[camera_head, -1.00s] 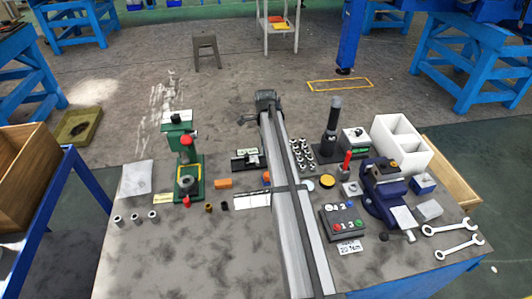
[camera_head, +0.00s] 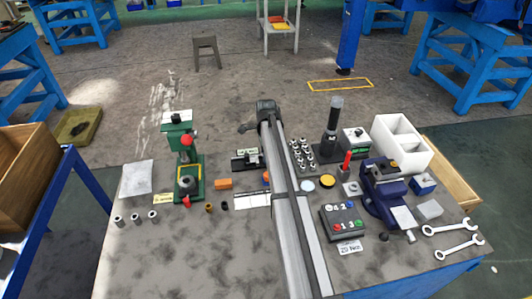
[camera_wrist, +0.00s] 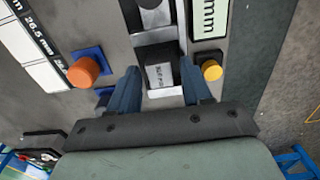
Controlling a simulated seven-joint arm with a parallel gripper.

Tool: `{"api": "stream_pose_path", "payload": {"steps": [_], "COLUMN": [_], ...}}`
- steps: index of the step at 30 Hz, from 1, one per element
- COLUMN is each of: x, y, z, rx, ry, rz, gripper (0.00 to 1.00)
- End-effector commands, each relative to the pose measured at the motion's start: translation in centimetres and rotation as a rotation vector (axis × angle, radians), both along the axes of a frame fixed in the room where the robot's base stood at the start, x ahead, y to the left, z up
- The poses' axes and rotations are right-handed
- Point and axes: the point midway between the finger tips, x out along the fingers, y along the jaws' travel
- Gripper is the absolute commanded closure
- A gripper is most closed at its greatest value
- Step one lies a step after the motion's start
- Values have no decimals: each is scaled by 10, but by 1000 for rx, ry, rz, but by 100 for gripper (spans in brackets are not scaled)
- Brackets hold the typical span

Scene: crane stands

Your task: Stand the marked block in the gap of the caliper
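The caliper (camera_head: 238,164) is a dark device with a lit display, left of my arm in the head view. In the wrist view its pale display (camera_wrist: 209,18) is at the top. A dark block with a printed light face (camera_wrist: 159,74) sits between light grey parts of the caliper, in line with its gap. My gripper (camera_wrist: 160,86) has its two blue fingers either side of this block, with visible space between each finger and the block. The fingers look open. The block's lower end and its contact with the jaws cannot be made out. The fingertips are hidden in the head view.
A yellow knob (camera_wrist: 211,70) is close right of the fingers; an orange knob (camera_wrist: 83,71) on a blue base is left.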

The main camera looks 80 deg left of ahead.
Motion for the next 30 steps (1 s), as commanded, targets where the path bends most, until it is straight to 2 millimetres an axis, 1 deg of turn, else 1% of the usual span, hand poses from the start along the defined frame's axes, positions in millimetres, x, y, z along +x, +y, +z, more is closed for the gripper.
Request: {"api": "stream_pose_path", "payload": {"steps": [8,11,13,17,24,30], "x": [0,0,0,0,0,0], "y": [0,0,0,0,1,1], "z": [1,5,12,32,77,106], "rx": [0,1,1,2,2,1], "ry": [0,0,0,0,0,0], "rz": [0,0,0,0,0,0], "gripper": [47,47,47,47,47,47]}}
